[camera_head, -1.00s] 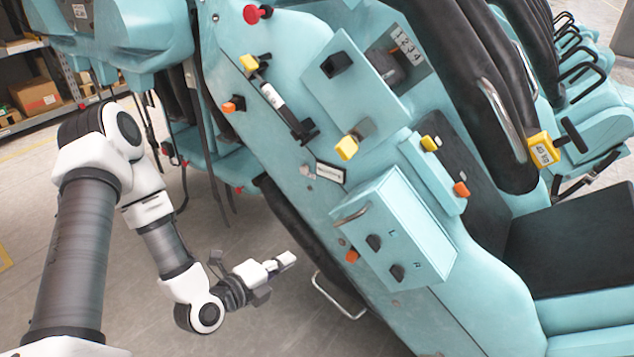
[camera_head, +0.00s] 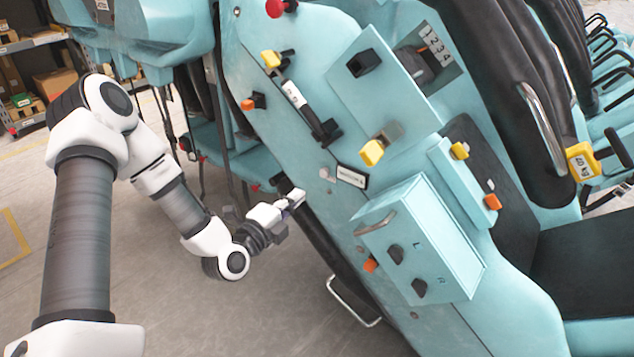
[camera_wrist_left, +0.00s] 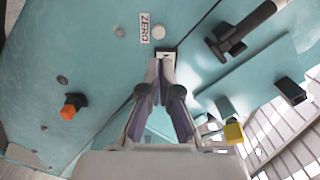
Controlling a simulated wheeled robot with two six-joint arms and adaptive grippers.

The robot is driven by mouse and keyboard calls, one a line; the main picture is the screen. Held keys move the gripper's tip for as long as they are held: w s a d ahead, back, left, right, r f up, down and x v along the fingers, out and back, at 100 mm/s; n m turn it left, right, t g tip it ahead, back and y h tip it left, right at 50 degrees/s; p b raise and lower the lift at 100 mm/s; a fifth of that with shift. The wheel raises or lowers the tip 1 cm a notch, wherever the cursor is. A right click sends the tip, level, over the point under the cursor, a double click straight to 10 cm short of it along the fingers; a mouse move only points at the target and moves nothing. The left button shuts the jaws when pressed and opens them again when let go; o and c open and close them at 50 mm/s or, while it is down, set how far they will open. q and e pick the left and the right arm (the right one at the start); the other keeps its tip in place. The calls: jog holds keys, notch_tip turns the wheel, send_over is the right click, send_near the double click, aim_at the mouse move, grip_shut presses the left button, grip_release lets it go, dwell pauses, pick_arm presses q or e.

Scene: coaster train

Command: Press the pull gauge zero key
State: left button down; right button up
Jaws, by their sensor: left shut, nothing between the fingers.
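A white label reading ZERO (camera_wrist_left: 145,28) is on the teal side panel (camera_wrist_left: 95,65) in the left wrist view. A small round grey key (camera_wrist_left: 119,31) sits beside it. In the head view the label (camera_head: 351,177) is too blurred to read, and a grey round spot (camera_head: 325,172) lies left of it. My left gripper (camera_head: 297,198) is shut and empty, pointing at the panel, below and left of that spot. In the left wrist view its fingertips (camera_wrist_left: 163,62) appear just below and right of the label. I cannot tell whether they touch anything.
Yellow knobs (camera_head: 372,152), orange knobs (camera_head: 371,264) and a teal box with dark knobs (camera_head: 412,240) stick out from the panel. A black-and-white lever (camera_head: 303,105) is above the label. Free floor (camera_head: 190,310) lies on the left.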

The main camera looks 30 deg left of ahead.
aim_at(323, 173)
pick_arm(q)
jog(key=w, duration=0.9)
jog(key=shift+w+a+f, duration=0.1)
jog(key=shift+w+f, duration=0.05)
jog(key=shift+f, duration=0.05)
